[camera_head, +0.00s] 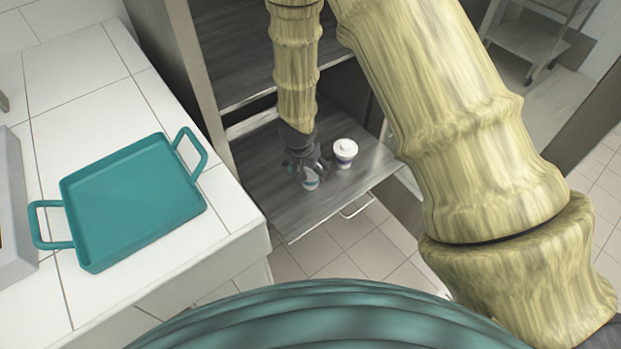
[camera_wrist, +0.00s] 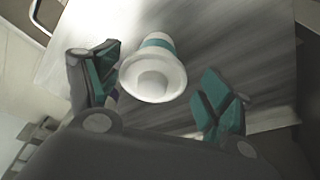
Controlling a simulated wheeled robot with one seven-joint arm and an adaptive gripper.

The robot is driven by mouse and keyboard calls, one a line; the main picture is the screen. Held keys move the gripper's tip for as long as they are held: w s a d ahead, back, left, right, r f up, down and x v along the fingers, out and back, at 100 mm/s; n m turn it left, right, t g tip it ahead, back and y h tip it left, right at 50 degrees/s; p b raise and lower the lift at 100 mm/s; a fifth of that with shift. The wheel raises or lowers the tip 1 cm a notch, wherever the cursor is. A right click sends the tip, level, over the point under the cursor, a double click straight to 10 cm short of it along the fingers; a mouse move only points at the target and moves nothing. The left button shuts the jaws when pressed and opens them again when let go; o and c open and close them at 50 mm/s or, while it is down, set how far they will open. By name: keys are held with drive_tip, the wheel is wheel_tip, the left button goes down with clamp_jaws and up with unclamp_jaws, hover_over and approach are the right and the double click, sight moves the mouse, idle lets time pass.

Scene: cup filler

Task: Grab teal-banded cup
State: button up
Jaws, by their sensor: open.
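The cup looks closer to the left finger than to the right one. I cannot tell whether either finger touches it.
A shelf (camera_head: 245,50) lies above and behind. A teal tray (camera_head: 135,200) with two handles sits on the white tiled counter (camera_head: 90,85) at left.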

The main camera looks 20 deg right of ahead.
drive_tip(key=shift+w+d+f+b, duration=0.2)
drive_tip(key=shift+d+f+b, duration=0.1)
drive_tip(key=shift+f+b, duration=0.3)
drive_tip(key=shift+w+d+f+b, duration=0.15)
drive_tip(key=shift+d+f+b, duration=0.15)
drive_tip(key=shift+f+b, duration=0.25)
drive_tip(key=shift+b+x, duration=0.9)
drive_tip(key=shift+x, duration=0.05)
drive_tip(key=shift+c, duration=0.2)
drive_tip(key=c, duration=1)
